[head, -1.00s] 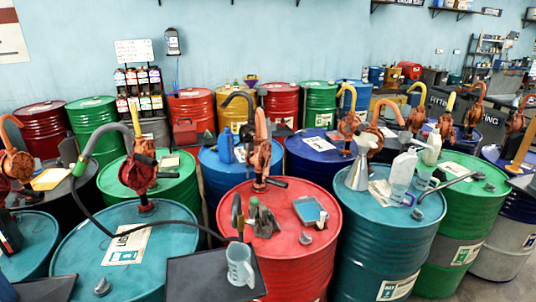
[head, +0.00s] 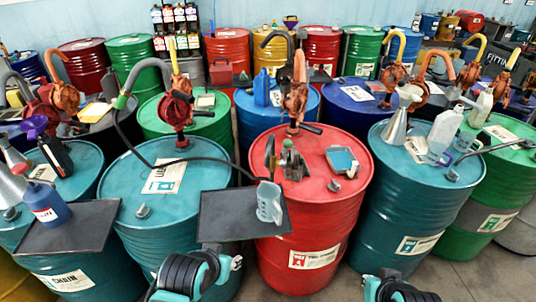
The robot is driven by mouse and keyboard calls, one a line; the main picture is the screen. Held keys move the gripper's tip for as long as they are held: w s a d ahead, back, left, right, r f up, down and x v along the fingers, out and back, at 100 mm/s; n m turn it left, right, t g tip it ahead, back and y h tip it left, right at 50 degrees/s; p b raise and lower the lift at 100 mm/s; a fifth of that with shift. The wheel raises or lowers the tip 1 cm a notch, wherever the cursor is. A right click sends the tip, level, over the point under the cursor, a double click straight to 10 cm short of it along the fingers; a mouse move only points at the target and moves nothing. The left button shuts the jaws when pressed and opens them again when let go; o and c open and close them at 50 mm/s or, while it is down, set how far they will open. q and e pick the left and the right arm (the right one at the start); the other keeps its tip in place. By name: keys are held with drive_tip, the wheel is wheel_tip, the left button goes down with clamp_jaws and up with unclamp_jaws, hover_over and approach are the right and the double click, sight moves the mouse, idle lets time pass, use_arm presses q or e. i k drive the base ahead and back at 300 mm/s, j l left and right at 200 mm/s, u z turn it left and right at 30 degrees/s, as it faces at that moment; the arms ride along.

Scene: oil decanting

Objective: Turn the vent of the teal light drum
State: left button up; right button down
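Several teal drums stand here. The teal drum left of centre (head: 118,192) carries a paper label on its lid that is too small to read surely now; I take it as the light drum. A small grey cap (head: 143,212), seemingly its vent, sits near the front of the lid, upright. A red hand pump (head: 177,108) stands at the back of the lid, with a dark hose running right. Parts of my two arms show at the bottom edge, in front of the drums and well apart from the cap. Neither gripper's fingertips are in view.
A dark tray (head: 222,226) with a clear jug (head: 269,203) lies right of the cap, before the red drum (head: 320,222). Another dark tray (head: 75,236) with a blue bottle (head: 47,204) lies left. Another teal drum (head: 405,205) stands right. Grey floor shows bottom right.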

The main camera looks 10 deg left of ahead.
sight(141, 212)
drive_tip(key=u, duration=1.55)
drive_tip(key=i+l+z, duration=0.15)
drive_tip(key=i, duration=0.3)
drive_tip(key=i+z, duration=0.15)
drive_tip(key=i, duration=0.3)
